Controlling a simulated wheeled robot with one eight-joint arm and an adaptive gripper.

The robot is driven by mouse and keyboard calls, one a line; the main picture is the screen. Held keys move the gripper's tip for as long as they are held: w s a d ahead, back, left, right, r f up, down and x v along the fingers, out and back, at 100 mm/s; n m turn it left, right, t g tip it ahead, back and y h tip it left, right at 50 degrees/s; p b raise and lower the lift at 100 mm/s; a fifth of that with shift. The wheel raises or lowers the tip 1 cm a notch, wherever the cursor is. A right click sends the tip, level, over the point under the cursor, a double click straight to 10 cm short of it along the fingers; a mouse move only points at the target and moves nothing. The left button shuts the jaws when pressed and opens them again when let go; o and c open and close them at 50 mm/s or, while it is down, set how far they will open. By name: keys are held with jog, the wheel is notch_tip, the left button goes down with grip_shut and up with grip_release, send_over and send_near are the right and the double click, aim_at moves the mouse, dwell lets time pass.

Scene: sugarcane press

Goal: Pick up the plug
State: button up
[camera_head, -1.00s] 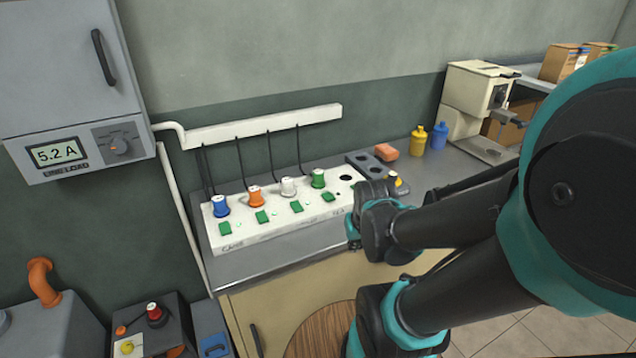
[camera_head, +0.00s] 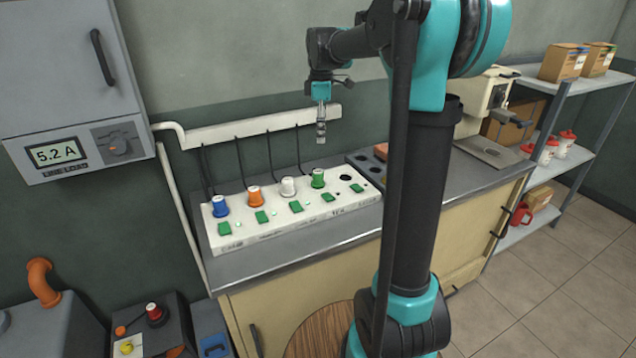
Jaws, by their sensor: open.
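A white socket strip (camera_head: 290,225) lies on the grey counter. A blue plug (camera_head: 220,206), an orange plug (camera_head: 255,197), a white plug (camera_head: 288,187) and a green plug (camera_head: 318,179) stand upright in it. A dark empty socket (camera_head: 346,177) shows at its right end. No yellow plug shows now; my arm covers the counter right of the strip. My gripper (camera_head: 321,136) points down, open and empty, well above the green plug, in front of the wall. Its finger gap is too small to see clearly.
A grey holder with round recesses (camera_head: 361,158) sits behind the strip's right end, partly hidden by my arm. A cream machine (camera_head: 487,95) stands farther right. Black cords hang from a white wall duct (camera_head: 262,125). A shelf (camera_head: 575,110) holds boxes and red-topped containers.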

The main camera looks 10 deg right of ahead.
send_near(318, 171)
jog(key=shift+n, duration=0.3)
jog(key=f, duration=0.5)
jog(key=shift+s+d+f, duration=0.15)
jog(key=shift+s+f, duration=0.05)
jog(key=shift+s, duration=0.15)
jog(key=f, duration=0.2)
jog(key=w+f, duration=0.1)
jog(key=f, duration=0.1)
jog(key=shift+a, duration=0.2)
jog(key=shift+s+f, duration=0.1)
jog(key=shift+f, duration=0.55)
jog(key=c, duration=1.3)
